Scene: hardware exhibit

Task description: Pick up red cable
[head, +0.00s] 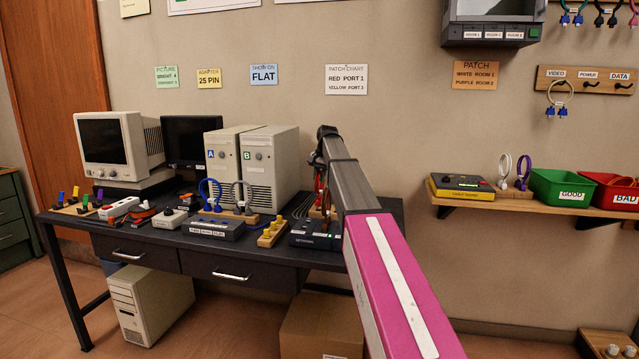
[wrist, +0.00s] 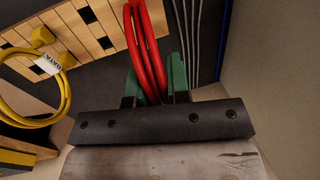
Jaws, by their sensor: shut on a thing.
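The red cable (wrist: 147,45) is a bundle of red strands in the wrist view, running down between the two green fingers of my gripper (wrist: 155,88). The gripper is shut on it. In the head view a small part of the red cable (head: 319,180) shows at the back right of the dark desk, beside my arm. My arm hides most of the gripper and the rest of the cable there. The lower end of the cable is hidden behind the gripper's body in the wrist view.
A wooden rack (wrist: 92,38) and a coiled yellow cable (wrist: 65,85) are left of the gripper. Grey cables (wrist: 190,40) hang close on the right. A network box (head: 312,236) and computer tower B (head: 268,165) stand nearby on the desk (head: 215,258).

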